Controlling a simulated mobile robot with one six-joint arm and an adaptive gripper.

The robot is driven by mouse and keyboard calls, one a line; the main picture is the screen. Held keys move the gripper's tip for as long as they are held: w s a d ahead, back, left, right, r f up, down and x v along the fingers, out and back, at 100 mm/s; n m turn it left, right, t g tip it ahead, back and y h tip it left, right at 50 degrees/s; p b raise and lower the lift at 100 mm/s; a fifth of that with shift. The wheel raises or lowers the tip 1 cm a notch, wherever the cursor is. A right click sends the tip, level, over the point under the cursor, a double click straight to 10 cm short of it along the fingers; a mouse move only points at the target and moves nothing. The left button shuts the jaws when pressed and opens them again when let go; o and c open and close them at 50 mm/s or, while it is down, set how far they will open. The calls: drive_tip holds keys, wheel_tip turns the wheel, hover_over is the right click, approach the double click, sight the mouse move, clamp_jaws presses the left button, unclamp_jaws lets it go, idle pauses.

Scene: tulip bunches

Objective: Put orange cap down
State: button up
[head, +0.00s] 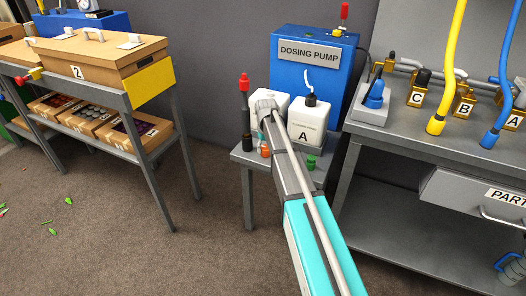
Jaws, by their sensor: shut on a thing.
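The orange cap (265,152) is small and shows at the front left of the small grey table, left of my arm. My gripper (263,143) points down there from the end of my arm, in front of a white canister. It is shut on the orange cap, at or just above the tabletop. The fingers are small and partly hidden, and I cannot tell whether the cap touches the table.
A green cap (311,162) sits right of my arm. White canister A (308,122) stands behind it, before the blue dosing pump (312,68). A red-topped black post (245,110) stands at the left. A grey workbench (422,135) is close on the right.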

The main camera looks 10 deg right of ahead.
sight(266, 147)
drive_tip(key=shift+f, duration=0.1)
drive_tip(key=o, duration=1.1)
drive_tip(key=shift+o, duration=0.2)
drive_tip(key=shift+r, duration=0.2)
wheel_tip(266, 147, up, 12)
drive_tip(key=p, duration=1.2)
